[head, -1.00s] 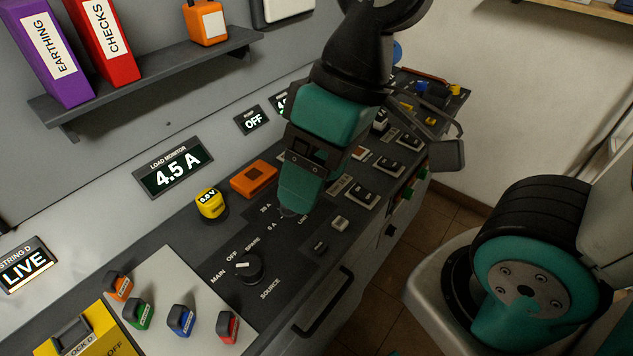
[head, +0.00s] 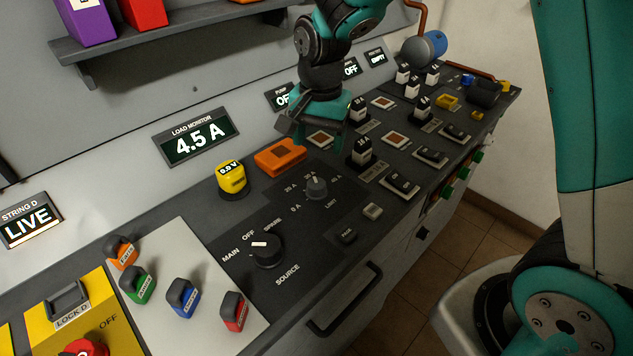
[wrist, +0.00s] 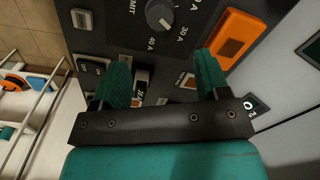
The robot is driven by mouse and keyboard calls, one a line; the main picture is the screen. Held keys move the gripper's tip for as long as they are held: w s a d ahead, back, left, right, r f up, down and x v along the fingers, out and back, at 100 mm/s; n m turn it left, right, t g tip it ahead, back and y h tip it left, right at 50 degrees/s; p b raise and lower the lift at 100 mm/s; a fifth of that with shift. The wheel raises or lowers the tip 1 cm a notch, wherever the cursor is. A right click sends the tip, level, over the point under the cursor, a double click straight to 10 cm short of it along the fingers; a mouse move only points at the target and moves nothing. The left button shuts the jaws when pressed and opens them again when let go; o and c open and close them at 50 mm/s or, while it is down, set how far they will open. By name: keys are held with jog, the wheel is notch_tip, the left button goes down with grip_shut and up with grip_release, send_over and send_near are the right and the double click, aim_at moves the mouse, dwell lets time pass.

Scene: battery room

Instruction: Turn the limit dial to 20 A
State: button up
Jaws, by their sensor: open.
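The limit dial (head: 316,188) is a grey knob on the dark bench panel, ringed by ampere labels, and it is uncovered in the head view. In the wrist view the dial (wrist: 160,14) is at the top edge, partly cut off, with 30 A and 40 A labels readable near it. Its white mark seems to point between those two labels, but I cannot tell exactly. My gripper (head: 322,130) is beyond the dial, above the panel, apart from it. In the wrist view my gripper (wrist: 162,78) has its two teal fingers spread, open and empty.
The orange box (head: 281,157) and yellow meter (head: 232,178) stand left of the dial. The source knob (head: 267,250) is nearer. Tall black-and-white switches (head: 361,151) stand right of my gripper. The load monitor (head: 196,137) reads 4.5 A. A shelf (head: 170,45) juts from the wall.

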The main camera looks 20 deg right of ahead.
aim_at(317, 183)
notch_tip(317, 183, down, 11)
jog(key=shift+w+a+f, duration=0.1)
jog(key=shift+f, duration=0.1)
jog(key=c, duration=0.9)
